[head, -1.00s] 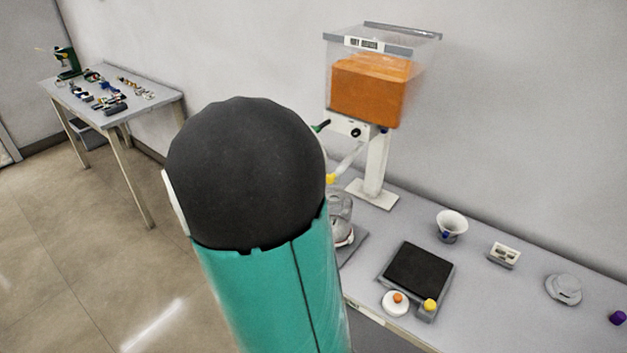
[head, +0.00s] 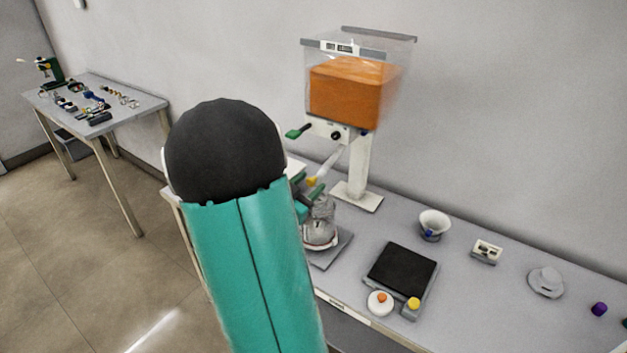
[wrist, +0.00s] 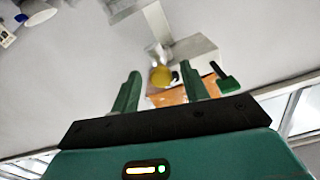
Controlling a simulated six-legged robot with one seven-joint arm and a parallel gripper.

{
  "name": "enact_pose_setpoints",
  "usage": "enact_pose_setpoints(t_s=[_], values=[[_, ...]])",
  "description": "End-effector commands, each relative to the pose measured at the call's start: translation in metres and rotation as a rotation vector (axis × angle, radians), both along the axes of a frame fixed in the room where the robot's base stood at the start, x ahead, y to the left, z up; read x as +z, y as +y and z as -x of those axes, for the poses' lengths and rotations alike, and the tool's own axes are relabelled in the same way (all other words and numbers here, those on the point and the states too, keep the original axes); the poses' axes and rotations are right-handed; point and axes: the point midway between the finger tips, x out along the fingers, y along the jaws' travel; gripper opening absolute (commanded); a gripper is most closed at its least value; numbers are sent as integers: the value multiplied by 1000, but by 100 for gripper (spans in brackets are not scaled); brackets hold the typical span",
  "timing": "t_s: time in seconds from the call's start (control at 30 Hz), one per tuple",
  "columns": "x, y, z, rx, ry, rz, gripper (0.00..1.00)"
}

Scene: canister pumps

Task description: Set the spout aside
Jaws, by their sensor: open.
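The spout (head: 327,168) is a pale slanted tube with a yellow tip, hanging from the white pump head under a clear hopper (head: 349,92) of orange contents. In the wrist view the spout's yellow end (wrist: 161,76) appears between the two green fingers of my gripper (wrist: 162,84). The fingers are spread, with visible gaps either side of the yellow end. I cannot tell how far beyond the fingertips it lies. In the head view my arm hides most of my gripper; a bit of green shows just below the yellow tip.
A clear jar (head: 319,228) stands on a grey plate below the spout. A green-handled lever (head: 298,132) sticks out left of the pump head.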

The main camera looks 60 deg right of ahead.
Motion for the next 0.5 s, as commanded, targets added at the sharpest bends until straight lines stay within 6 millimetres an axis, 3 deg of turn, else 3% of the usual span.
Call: enact_pose_setpoints(t_s=[0.2,0.5], values=[[0,-23,4,2,0,-1,45],[0,-26,4,4,0,0,45]])
